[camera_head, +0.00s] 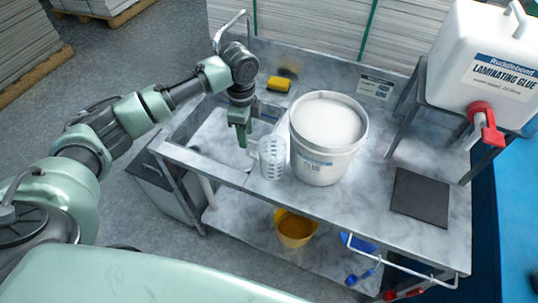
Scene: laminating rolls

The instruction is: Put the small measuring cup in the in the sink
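The small measuring cup (272,158) is clear, with markings on its side and a handle on its left. It shows just left of the white bucket, by the right edge of the sink. The sink (207,150) is a grey basin set in the left end of the bench, with a faucet behind it. My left gripper (242,143) points down over the sink's right part, with its tips close to the cup's handle. Whether the fingers grip the handle, and whether the cup rests on the bench, I cannot tell. My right gripper is out of view.
A large white bucket (326,150) of white material stands right of the cup. A yellow sponge (278,84) lies behind the sink. A dark mat (420,198) and a glue container (489,65) on a stand are at right. A yellow bucket (294,230) sits on the lower shelf.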

